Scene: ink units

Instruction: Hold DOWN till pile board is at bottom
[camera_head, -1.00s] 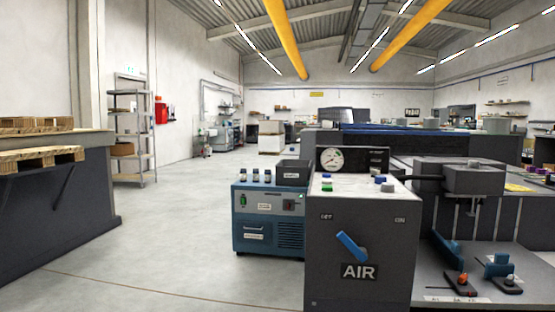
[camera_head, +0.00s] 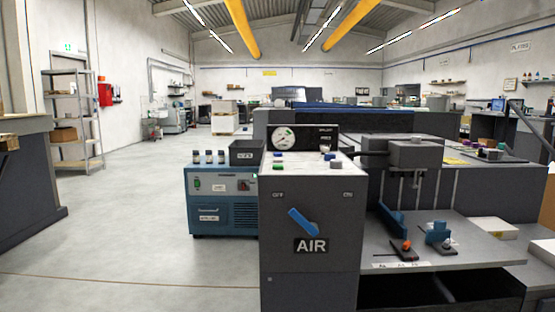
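A dark grey machine cabinet (camera_head: 311,240) stands in front of me with a blue AIR lever (camera_head: 304,222) on its front face. Which button is DOWN is too small to read. To the right is the press feeder with a dark head (camera_head: 415,152) over a grey shelf (camera_head: 450,235). I cannot clearly make out a pile board. Neither of my grippers is in view.
A blue unit (camera_head: 222,200) with several small bottles and a dark bin (camera_head: 246,152) stands left of the cabinet. A metal shelf rack (camera_head: 75,120) is at the far left, beyond a dark counter (camera_head: 30,180). The floor (camera_head: 130,235) between them is clear.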

